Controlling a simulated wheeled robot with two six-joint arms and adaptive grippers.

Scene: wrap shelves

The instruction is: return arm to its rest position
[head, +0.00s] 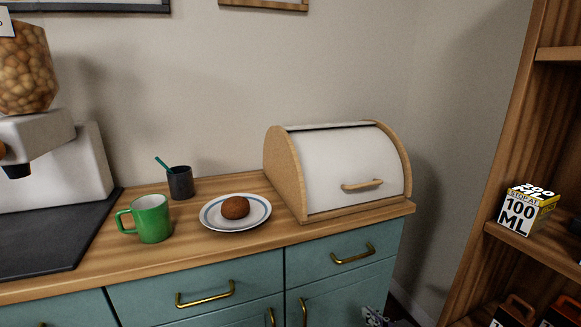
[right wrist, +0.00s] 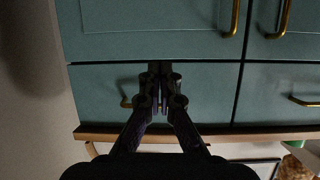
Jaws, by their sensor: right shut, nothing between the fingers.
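My right gripper (head: 376,318) shows only in part at the bottom edge of the head view, low in front of the teal cabinet (head: 344,280), near its right end. In the right wrist view the gripper (right wrist: 161,76) points at the cabinet front (right wrist: 210,88), with its fingers close together and nothing between them. The cabinet appears upside down there, with the wooden counter edge (right wrist: 240,133) below the drawers. My left gripper is in neither view.
On the counter (head: 195,250) stand a white bread box (head: 335,160), a plate (head: 262,220) with a brown bun (head: 235,207), a green mug (head: 151,220) and a dark cup (head: 181,184). A wooden shelf (head: 480,190) holding a box (head: 526,209) is at right. Brass handles (head: 352,255) protrude from the cabinet.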

